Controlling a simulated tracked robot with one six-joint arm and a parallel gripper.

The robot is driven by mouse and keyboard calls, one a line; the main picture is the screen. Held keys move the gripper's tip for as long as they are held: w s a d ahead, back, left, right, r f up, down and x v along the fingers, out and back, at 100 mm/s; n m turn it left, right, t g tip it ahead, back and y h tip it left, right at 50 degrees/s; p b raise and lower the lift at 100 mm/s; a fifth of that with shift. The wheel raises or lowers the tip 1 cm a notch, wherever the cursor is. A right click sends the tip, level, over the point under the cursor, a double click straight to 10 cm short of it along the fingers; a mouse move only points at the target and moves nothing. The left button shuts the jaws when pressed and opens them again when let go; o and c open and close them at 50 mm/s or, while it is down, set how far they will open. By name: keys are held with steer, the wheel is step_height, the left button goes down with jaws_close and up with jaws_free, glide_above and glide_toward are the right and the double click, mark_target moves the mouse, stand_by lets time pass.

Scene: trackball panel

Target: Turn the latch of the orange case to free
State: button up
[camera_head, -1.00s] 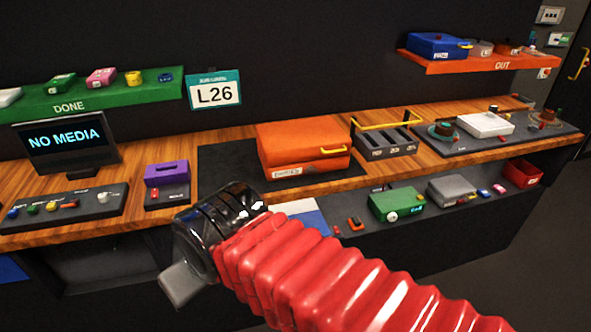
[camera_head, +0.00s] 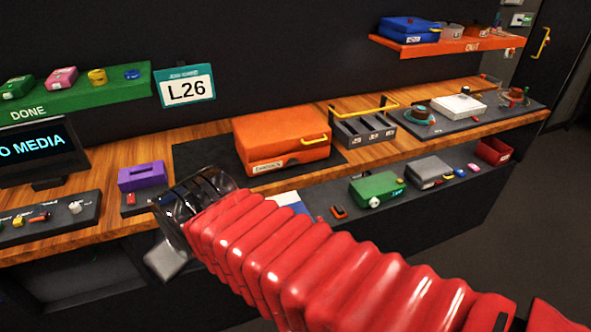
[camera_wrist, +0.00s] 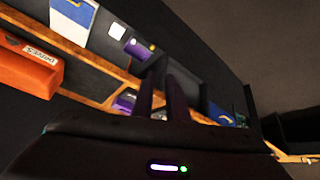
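The orange case (camera_head: 275,130) sits on a black mat on the wooden bench, with a yellow handle (camera_head: 314,140) at its right front and a white label on its front. Its latch is too small to make out clearly. In the wrist view the case (camera_wrist: 28,72) is at the left edge, its label upside down. My gripper (camera_wrist: 165,95) shows two dark fingers with a narrow gap and nothing held between them. In the head view its dark end is in front of the bench, left of and nearer than the case, apart from it; the fingers are not clear there.
A purple box (camera_head: 142,175) stands left of the mat. A dark slotted rack (camera_head: 362,132) with a yellow bar is close right of the case. A lower shelf holds a green box (camera_head: 377,188) and a grey box (camera_head: 430,170). A screen (camera_head: 40,150) stands at the left.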

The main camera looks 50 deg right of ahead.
steer(key=w+d+f+n+t+h, duration=0.25)
steer(key=w+d, duration=0.65)
steer(key=d, duration=0.5)
steer(key=n+t+h, duration=0.6)
steer(key=n+t, duration=0.1)
steer(key=n, duration=0.2)
glide_toward(296, 176)
steer(key=shift+g, duration=0.25)
steer(key=s+r, duration=0.1)
steer(key=s+a+r, duration=0.2)
steer(key=shift+r, duration=0.25)
steer(key=shift+d, duration=0.1)
steer(key=x, duration=1.3)
steer(key=shift+w+d, duration=0.15)
steer(key=shift+w, duration=0.2)
